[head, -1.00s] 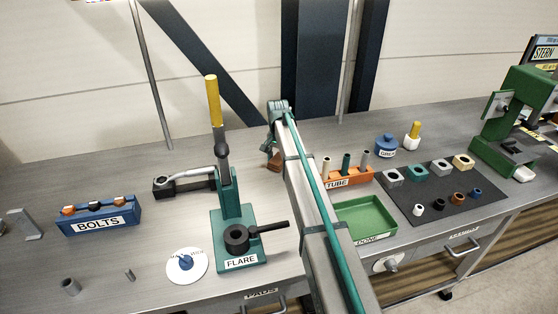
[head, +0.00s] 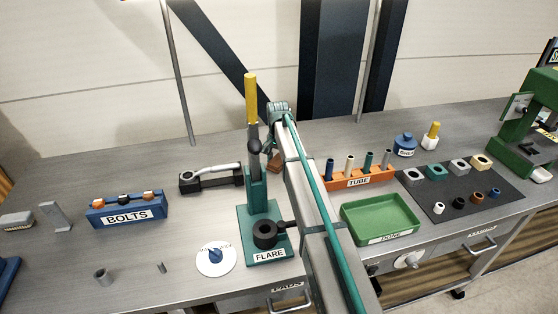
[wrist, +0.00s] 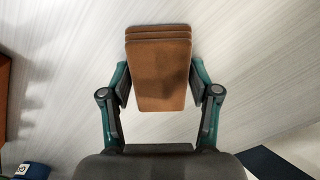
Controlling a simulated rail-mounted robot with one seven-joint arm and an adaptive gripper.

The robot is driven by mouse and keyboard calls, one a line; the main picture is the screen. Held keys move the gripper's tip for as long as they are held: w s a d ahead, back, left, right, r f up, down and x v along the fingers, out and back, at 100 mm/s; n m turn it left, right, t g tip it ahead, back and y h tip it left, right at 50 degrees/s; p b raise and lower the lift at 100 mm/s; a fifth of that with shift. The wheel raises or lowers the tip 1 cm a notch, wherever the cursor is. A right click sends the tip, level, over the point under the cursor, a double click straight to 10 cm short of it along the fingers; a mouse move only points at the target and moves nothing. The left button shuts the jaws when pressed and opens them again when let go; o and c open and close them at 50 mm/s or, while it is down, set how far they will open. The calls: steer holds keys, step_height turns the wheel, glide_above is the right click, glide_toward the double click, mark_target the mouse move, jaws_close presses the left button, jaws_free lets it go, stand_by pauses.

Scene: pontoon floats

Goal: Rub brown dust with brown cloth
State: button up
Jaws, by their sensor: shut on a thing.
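My gripper (wrist: 160,90) is shut on a folded brown cloth (wrist: 160,65), which sits between the two fingers in the wrist view. The cloth is layered at its far edge, with bare grey surface around it. In the head view a small brown piece of the cloth (head: 275,162) shows beside the end of my arm, behind the green flare tool and left of the tube rack. My arm hides most of the gripper there. I cannot make out any brown dust in either view.
The green flare tool (head: 256,215) stands left of my arm. The orange tube rack (head: 385,177) and green tray (head: 415,212) are to its right. A blue bolts rack (head: 126,212) and a black pipe bender (head: 210,181) lie further left. The bench's back strip is mostly clear.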

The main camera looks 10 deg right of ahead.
steer(key=shift+a+r, duration=0.25)
steer(key=shift+a, duration=0.05)
step_height(320, 180, up, 3)
steer(key=shift+d+r+p, duration=0.15)
steer(key=shift+p, duration=0.7)
steer(key=shift+r+p, duration=1.1)
steer(key=shift+r, duration=1.1)
steer(key=shift+f, duration=0.2)
steer(key=shift+w+b, duration=0.1)
steer(key=shift+b, duration=0.45)
